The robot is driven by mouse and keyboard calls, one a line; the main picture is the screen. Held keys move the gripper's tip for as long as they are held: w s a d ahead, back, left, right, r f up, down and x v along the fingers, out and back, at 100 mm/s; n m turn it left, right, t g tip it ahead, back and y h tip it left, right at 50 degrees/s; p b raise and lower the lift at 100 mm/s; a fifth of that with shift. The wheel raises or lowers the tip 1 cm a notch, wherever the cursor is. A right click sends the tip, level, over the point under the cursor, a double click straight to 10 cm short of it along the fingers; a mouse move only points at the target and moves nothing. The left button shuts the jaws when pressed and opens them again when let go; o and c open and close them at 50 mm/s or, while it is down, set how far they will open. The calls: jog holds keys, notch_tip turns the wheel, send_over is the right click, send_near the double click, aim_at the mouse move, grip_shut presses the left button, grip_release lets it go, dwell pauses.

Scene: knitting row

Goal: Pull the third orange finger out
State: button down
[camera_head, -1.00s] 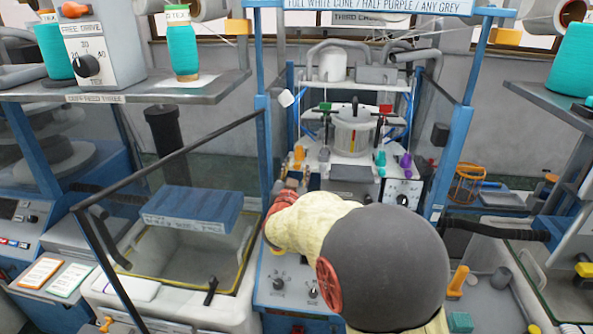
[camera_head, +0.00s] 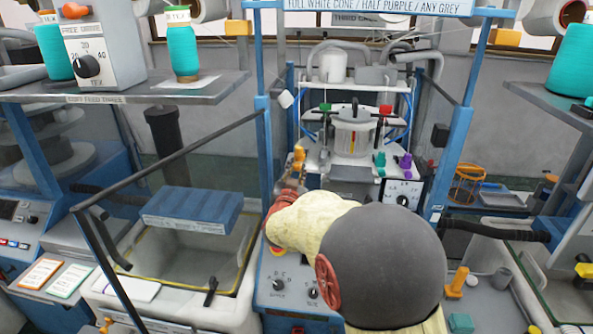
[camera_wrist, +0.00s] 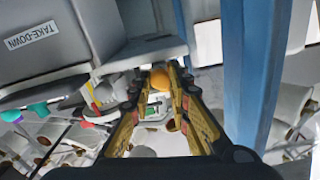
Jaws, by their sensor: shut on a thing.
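My gripper (camera_wrist: 158,82) shows in the wrist view with its two yellow-and-black fingers closed in around a rounded orange finger (camera_wrist: 157,78) at their tips. More orange shows lower between the jaws. The body camera shows my gripper (camera_head: 290,186) small, at the left side of the knitting machine, partly hidden by my own arm. Orange pieces (camera_head: 298,157) stand just above it there. I cannot tell from these views which finger in the row is held, nor how far out it is.
A grey housing with a "TAKE-DOWN" label (camera_wrist: 33,35) is close on the left in the wrist view. A blue post (camera_wrist: 247,70) stands close on the right. Green and purple pieces (camera_head: 404,162) sit right of the machine's cylinder (camera_head: 355,135).

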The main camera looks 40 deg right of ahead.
jog(key=shift+a, duration=0.1)
dwell(0.5)
jog(key=v, duration=0.3)
jog(key=shift+f, duration=0.1)
jog(key=c, duration=1.7)
grip_release()
jog(key=shift+s, duration=0.1)
jog(key=shift+c, duration=0.2)
jog(key=shift+o, duration=0.4)
jog(key=shift+s+a, duration=0.1)
jog(key=shift+a, duration=0.05)
jog(key=v, duration=1.1)
jog(key=shift+s, duration=0.3)
